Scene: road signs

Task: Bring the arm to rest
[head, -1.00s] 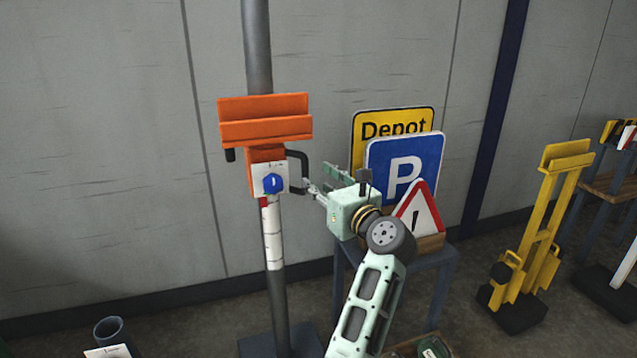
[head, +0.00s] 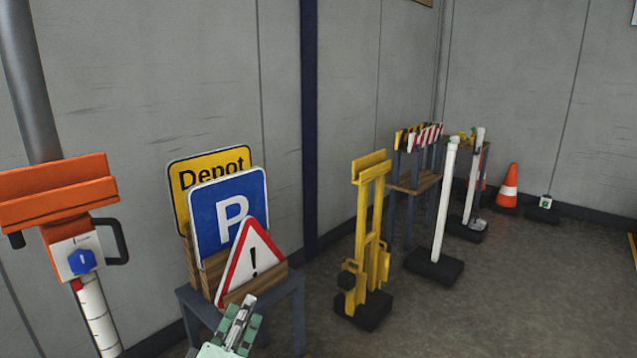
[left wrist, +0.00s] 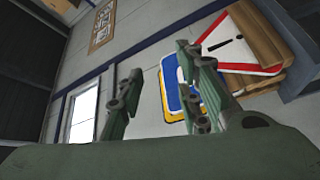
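My left gripper (head: 240,322) shows at the bottom edge of the head view, in front of the sign stand, with most of its arm out of frame. In the left wrist view its two fingers (left wrist: 165,80) are spread apart with nothing held between them. The orange clamp bracket (head: 58,192) on the grey pole is at the far left, clear of the gripper. It has a black handle (head: 121,240) and a blue knob (head: 82,262). My right gripper is not in view.
A blue parking sign (head: 228,212), a yellow Depot sign (head: 190,165) and a warning triangle (head: 253,262) stand in a wooden rack on a blue-grey stand (head: 292,300). A yellow trolley-like stand (head: 368,230), white posts and a cone (head: 507,188) stand rightward.

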